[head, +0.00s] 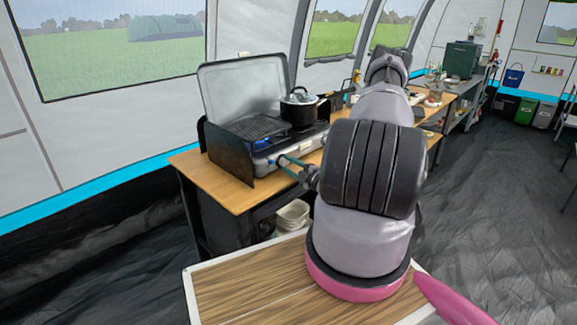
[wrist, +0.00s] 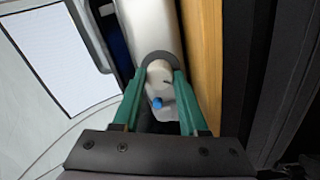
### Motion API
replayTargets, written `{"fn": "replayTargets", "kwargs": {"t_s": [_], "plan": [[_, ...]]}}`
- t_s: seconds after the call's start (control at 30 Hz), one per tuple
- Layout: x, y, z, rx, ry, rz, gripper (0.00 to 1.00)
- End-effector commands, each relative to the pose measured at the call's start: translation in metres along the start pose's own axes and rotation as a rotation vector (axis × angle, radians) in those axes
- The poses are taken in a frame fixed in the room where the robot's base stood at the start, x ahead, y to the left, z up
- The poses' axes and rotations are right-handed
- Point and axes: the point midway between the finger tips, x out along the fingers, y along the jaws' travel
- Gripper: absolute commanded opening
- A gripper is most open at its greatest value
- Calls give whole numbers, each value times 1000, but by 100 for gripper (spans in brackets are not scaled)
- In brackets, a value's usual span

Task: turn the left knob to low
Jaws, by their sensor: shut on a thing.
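The left knob (wrist: 158,70) is a pale round knob with a small dark mark and a dark grey ring around its base. It sits on the light front panel of the camping stove (head: 262,161). My gripper (wrist: 160,77) has two green fingers, one on each side of the knob, and is shut on it. In the head view my gripper (head: 281,161) reaches the stove's front near its left end. The knob itself is hidden there by the fingers. I cannot read the knob's setting. A blue glow (head: 262,142) shows at the left burner.
A black pot (head: 299,108) stands on the stove's right side, and the raised lid (head: 242,88) is behind. The stove stands on a wooden table (head: 228,192), whose front edge (wrist: 205,50) runs close to my right finger. A small blue part (wrist: 157,103) shows between my fingers.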

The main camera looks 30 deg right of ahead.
Motion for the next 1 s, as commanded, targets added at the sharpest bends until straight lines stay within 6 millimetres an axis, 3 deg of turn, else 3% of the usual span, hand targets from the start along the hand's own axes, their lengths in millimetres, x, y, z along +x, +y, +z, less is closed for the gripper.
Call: {"fn": "replayTargets", "kwargs": {"t_s": [0.27,0.3,0.37,0.77,1.0], "plan": [[-1,-1,0,1,-1,-3,0],[-1,-1,0,1,-1,-3,54],[-1,-1,0,1,-1,-3,72],[0,-1,0,24,-2,-2,72],[0,-1,-1,241,-11,-1,72]]}}
